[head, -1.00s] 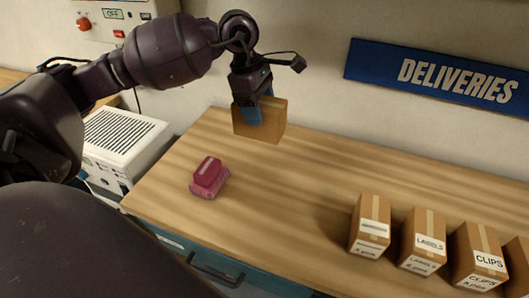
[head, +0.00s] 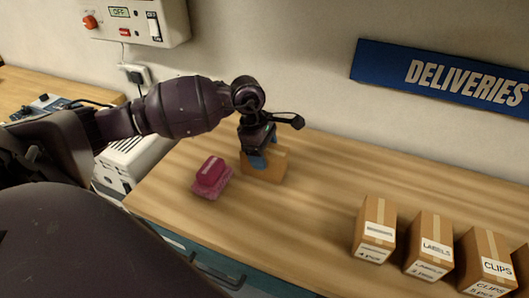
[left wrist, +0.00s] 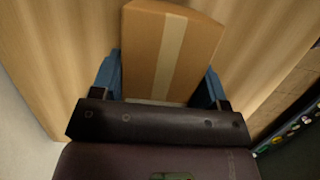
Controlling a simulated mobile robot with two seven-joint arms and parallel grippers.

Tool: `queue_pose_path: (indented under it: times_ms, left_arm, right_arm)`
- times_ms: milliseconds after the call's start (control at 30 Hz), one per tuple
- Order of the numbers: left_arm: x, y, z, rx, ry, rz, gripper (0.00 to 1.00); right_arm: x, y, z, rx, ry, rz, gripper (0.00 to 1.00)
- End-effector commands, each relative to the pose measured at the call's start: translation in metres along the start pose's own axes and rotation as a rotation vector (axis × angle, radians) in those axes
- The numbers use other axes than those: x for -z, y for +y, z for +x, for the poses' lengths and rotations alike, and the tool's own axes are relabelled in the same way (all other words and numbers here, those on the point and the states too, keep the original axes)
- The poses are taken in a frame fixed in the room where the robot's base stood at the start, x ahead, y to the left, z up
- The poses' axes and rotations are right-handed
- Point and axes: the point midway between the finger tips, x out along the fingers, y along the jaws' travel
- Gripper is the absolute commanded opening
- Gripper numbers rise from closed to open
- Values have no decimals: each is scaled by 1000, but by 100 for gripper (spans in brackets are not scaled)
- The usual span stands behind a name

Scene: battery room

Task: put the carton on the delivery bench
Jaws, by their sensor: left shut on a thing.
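A brown carton (head: 268,168) is held by my left gripper (head: 262,155) at the back left of the wooden delivery bench (head: 300,215). In the left wrist view the carton (left wrist: 170,52), with a pale tape strip down its middle, sits between the two blue fingers. The gripper points down and is shut on it. The carton's underside is at or very near the bench top; I cannot tell whether it touches. My right gripper is not in view.
A pink-red object (head: 212,177) lies just left of the carton. Several labelled cartons stand in a row at the front right, one reading CLIPS (head: 487,262). A blue DELIVERIES sign (head: 450,77) is on the wall. The bench middle is clear.

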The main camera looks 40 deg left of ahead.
Motion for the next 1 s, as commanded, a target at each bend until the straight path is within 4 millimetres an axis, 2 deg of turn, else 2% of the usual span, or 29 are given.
queue_pose_path:
  times_ms: [400, 433, 567, 867, 1000]
  left_arm:
    - [1, 1, 5, -2, 0, 1, 16]
    - [1, 0, 5, -2, 1, 1, 72]
    - [1, 0, 4, -2, 0, 1, 92]
    - [1, 0, 4, -2, 0, 0, 94]
    - [1, 1, -5, -5, 1, 1, 94]
  right_arm:
    - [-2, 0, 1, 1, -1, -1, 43]
    - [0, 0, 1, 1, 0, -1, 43]
    - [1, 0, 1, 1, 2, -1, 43]
    - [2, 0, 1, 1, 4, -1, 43]
    - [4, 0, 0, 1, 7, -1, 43]
